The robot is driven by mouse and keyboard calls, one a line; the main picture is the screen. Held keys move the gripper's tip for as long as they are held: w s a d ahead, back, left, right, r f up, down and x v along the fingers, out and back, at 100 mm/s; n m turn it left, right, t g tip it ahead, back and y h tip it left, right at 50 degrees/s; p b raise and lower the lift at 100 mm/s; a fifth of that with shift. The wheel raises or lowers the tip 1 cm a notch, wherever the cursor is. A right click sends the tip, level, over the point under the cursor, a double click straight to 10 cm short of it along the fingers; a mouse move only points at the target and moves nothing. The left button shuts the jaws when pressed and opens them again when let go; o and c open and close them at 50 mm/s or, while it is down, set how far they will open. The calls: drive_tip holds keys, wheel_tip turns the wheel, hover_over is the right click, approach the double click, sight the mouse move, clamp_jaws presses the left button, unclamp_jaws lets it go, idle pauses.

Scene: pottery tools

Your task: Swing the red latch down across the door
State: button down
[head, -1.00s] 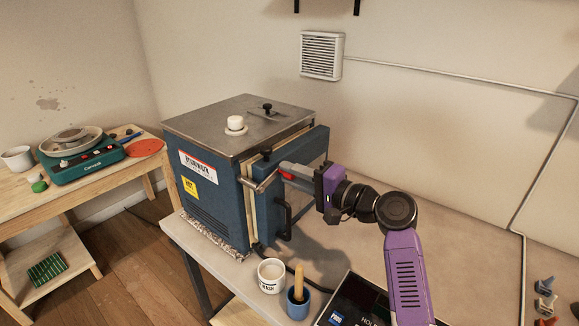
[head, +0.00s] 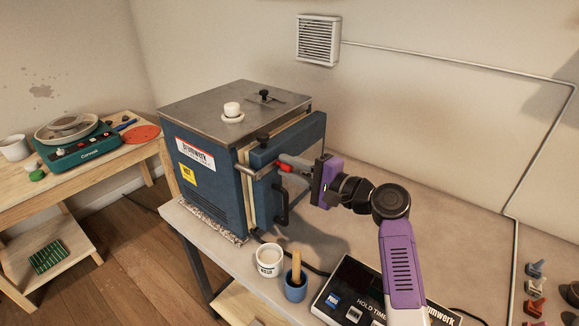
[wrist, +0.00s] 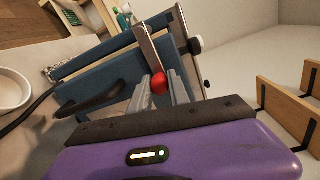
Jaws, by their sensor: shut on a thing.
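The kiln door (head: 265,204) is a dark blue slab with a black handle (head: 281,203) on the kiln's front. It looks shut or nearly so, with a pale seam along its edge. The latch is a metal bar (head: 262,170) near the door's upper part, with a red knob (head: 284,166) at its end. It sticks out towards my gripper. In the wrist view the bar (wrist: 149,48) runs to the red knob (wrist: 159,84) between my fingers. My gripper (wrist: 160,92) is shut on the knob. The fingertips are partly hidden in the head view.
The blue kiln (head: 215,160) stands on a grey table (head: 350,230). In front of it are a white cup (head: 269,262) and a blue pot (head: 296,287) with a wooden handle. A black control panel (head: 345,295) lies below my arm.

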drive_tip(key=c, duration=1.3)
unclamp_jaws()
drive_tip(key=shift+f, duration=0.15)
drive_tip(key=shift+o, duration=0.2)
drive_tip(key=b+v, duration=0.1)
drive_tip(key=v, duration=0.6)
drive_tip(key=shift+s+d+b, duration=0.25)
drive_tip(key=shift+d+b, duration=0.05)
drive_tip(key=shift+d, duration=0.05)
